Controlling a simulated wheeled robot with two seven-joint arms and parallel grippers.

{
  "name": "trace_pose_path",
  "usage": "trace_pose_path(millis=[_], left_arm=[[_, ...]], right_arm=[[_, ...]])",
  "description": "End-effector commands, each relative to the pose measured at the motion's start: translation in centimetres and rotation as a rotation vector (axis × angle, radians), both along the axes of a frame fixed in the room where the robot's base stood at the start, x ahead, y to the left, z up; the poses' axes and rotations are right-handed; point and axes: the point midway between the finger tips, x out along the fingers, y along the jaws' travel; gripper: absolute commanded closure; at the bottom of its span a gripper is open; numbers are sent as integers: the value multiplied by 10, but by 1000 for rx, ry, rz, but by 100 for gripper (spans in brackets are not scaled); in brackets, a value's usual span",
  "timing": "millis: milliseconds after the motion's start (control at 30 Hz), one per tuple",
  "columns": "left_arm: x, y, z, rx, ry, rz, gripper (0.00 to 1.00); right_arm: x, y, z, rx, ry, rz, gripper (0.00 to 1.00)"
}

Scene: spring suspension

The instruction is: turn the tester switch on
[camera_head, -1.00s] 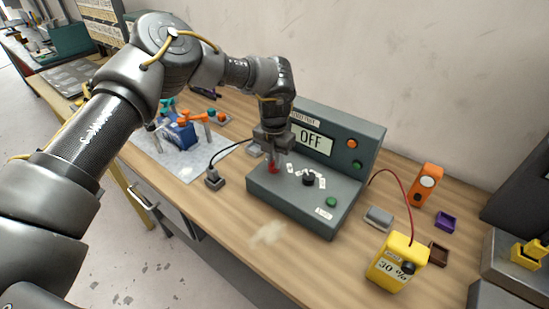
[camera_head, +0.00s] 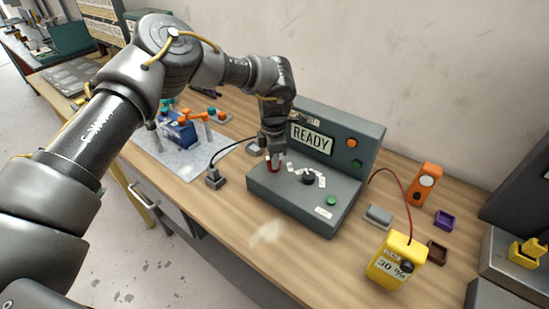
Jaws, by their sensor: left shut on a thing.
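The tester (camera_head: 290,196) is a grey console on the wooden bench, with an upright back panel. Its display (camera_head: 311,139) reads READY. The red switch (camera_head: 272,167) is at the left of the sloped top, partly hidden by my gripper. My left gripper (camera_head: 273,160) points down over it, with its fingers shut on the red switch. A black knob (camera_head: 308,178) with white labels around it is to the right of the switch. A green button (camera_head: 331,201) is near the front right of the console. My right gripper is not in view.
A yellow meter (camera_head: 392,262) reading 30 % stands to the right, with a red cable. An orange device (camera_head: 425,184) and small trays are behind it. A black-cabled plug block (camera_head: 214,178) is left of the tester. A blue-and-orange assembly (camera_head: 180,133) lies on a mat further left.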

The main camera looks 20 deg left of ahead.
Motion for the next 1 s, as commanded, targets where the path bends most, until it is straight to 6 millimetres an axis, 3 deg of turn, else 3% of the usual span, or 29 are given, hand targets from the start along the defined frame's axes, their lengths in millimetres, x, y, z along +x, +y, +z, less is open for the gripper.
trace_pose_path(millis=[767,800,933,1000], left_arm=[[0,-1,1,-2,-2,-93,100],[0,-1,1,-2,-2,-93,80],[0,-1,1,-2,-1,-92,64],[0,-1,0,-2,-1,-91,64]], right_arm=[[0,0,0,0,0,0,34],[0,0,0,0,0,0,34],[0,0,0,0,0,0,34],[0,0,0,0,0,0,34]])
